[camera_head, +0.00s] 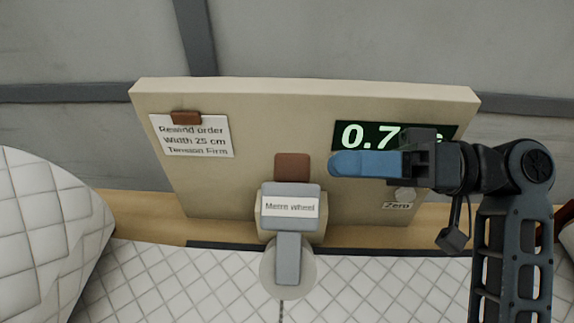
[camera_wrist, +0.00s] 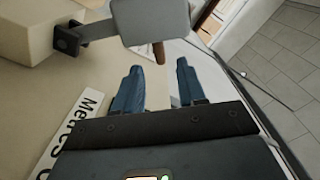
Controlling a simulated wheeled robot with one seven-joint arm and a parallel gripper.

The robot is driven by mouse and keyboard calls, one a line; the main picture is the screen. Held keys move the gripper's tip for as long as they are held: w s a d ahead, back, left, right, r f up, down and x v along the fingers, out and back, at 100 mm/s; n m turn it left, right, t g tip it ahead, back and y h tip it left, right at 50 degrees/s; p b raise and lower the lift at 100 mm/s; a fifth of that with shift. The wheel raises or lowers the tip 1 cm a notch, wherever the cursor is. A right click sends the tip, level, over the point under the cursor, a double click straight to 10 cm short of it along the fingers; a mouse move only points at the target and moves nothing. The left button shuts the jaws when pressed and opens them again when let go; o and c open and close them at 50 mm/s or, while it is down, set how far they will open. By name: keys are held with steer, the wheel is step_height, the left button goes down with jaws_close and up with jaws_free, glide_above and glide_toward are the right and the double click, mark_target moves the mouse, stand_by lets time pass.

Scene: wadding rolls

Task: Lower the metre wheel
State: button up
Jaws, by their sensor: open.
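The metre wheel's grey arm carries a label plate (camera_head: 290,207) reading "Metre wheel" at the centre of the head view. Below it a pale round wheel (camera_head: 269,277) shows over the white quilted wadding (camera_head: 190,283); I cannot tell whether they touch. A brown handle (camera_head: 292,167) stands above the plate. My gripper (camera_head: 335,163) is to the right of the handle and apart from it, fingers pointing left. In the wrist view my gripper (camera_wrist: 157,75) is open and empty, with a brown peg (camera_wrist: 159,52) and a grey plate (camera_wrist: 150,24) ahead of its fingertips.
A beige panel (camera_head: 250,110) stands behind, with an order card (camera_head: 195,144) at left. A lit display (camera_head: 352,135), partly hidden by my gripper, and a button marked Zero (camera_head: 405,194) are at right. A large quilted roll (camera_head: 45,220) fills the left edge.

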mark_target(293, 157)
steer(key=a+p, duration=0.1)
steer(key=a, duration=0.6)
steer(key=shift+w+a+p, duration=0.1)
steer(key=shift+a+p, duration=0.2)
steer(key=shift+p, duration=0.05)
steer(key=shift+c, duration=0.2)
jaws_close()
steer(key=shift+f, duration=0.1)
